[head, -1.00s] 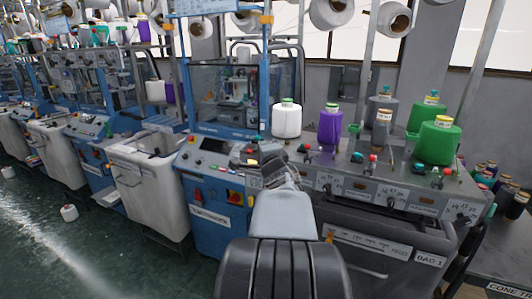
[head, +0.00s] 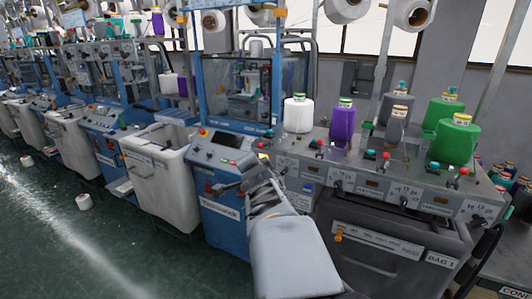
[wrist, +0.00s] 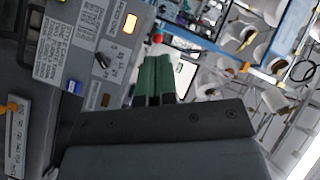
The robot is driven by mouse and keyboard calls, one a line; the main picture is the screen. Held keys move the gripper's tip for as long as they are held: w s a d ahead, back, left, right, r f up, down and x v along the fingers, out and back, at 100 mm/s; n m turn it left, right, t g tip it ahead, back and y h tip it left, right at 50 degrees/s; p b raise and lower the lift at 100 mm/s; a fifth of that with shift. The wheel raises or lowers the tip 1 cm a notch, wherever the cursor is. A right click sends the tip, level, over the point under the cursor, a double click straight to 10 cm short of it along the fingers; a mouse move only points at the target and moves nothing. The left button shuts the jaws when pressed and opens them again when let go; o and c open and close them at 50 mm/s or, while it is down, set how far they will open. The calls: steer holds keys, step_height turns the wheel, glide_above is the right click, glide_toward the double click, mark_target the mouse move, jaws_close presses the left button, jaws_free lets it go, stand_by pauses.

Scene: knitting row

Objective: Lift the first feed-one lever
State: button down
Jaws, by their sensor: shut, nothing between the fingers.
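My gripper (wrist: 153,58) shows in the wrist view as two green fingers close together, shut and empty. Its tips lie beside the grey control panel (wrist: 118,75), and a red knob (wrist: 157,38) shows just beyond them. I cannot tell whether they touch. In the head view, small red-topped levers stand along the grey feeder bench, one (head: 318,145) near the purple cone and another (head: 386,156) further right. I cannot tell which is the first feed-one lever.
White (head: 298,114), purple (head: 342,122) and green (head: 455,138) yarn cones stand on the bench. A blue machine (head: 225,160) and a white bin (head: 160,170) are to the left. Open green floor (head: 70,250) lies at lower left.

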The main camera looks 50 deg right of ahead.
steer(key=s+a+f+n+g+y, duration=0.2)
steer(key=a+n, duration=0.4)
steer(key=a, duration=0.3)
steer(key=s+a+f+n+g+y, duration=0.3)
steer(key=a+f+n, duration=0.3)
steer(key=a, duration=0.3)
steer(key=s+a+f+n+g+y, duration=0.3)
steer(key=s+a+f+n+y, duration=0.1)
steer(key=a+n, duration=0.3)
steer(key=shift+a+f, duration=0.55)
steer(key=shift+a, duration=0.45)
steer(key=shift+s, duration=0.1)
